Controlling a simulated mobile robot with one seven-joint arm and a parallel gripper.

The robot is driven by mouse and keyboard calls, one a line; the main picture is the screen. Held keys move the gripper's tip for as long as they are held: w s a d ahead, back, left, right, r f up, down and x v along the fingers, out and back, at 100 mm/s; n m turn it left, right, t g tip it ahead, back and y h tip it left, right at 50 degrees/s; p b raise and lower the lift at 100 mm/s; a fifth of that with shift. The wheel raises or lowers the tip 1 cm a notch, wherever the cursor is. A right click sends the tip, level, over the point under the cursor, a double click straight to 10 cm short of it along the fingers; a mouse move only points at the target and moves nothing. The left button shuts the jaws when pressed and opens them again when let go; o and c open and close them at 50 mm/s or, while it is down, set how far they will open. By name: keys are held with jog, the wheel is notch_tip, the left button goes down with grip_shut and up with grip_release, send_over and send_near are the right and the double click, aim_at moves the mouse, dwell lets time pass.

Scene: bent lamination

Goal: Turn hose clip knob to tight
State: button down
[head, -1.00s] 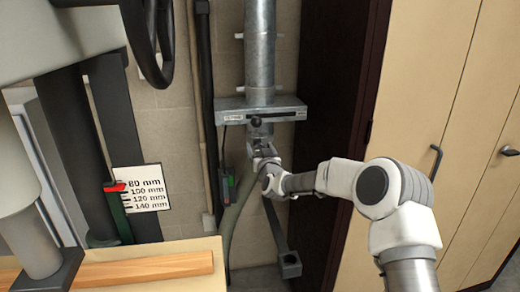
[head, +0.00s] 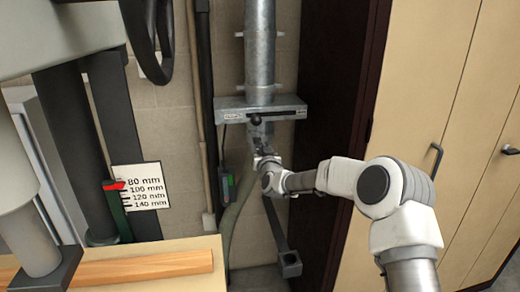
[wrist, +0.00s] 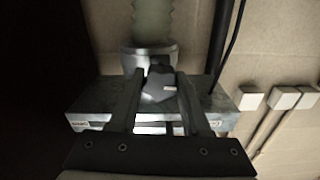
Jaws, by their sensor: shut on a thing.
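In the wrist view the hose clip knob (wrist: 158,84), a grey lobed knob with a short pale mark at its right, sits between my two gripper fingers. My gripper (wrist: 160,80) is shut on it. Just behind the knob is a metal clip collar (wrist: 135,57) around the end of a pale green ribbed hose (wrist: 154,20). In the head view my gripper (head: 260,148) is at the pipe's lower end, under the metal box. The knob is too small and covered to make out there.
A metal slide-gate box (head: 235,109) with a black ball handle (head: 256,121) is just above my gripper, on the metal duct (head: 260,50). The hose (head: 240,210) hangs below. A dark post (head: 340,120) and cream cabinets (head: 430,90) stand right.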

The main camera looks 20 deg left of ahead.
jog(key=m+b, duration=0.1)
jog(key=b, duration=0.1)
jog(key=m+b, duration=0.2)
jog(key=shift+f+m, duration=0.25)
jog(key=shift+m, duration=0.05)
jog(key=m+b, duration=0.4)
jog(key=b, duration=0.1)
jog(key=shift+d, duration=0.1)
jog(key=m+b, duration=0.4)
jog(key=m, duration=0.1)
jog(key=shift+w+r+m+b, duration=0.1)
jog(key=shift+m+b, duration=1.45)
jog(key=shift+m, duration=0.55)
jog(key=shift+c, duration=1.8)
grip_release()
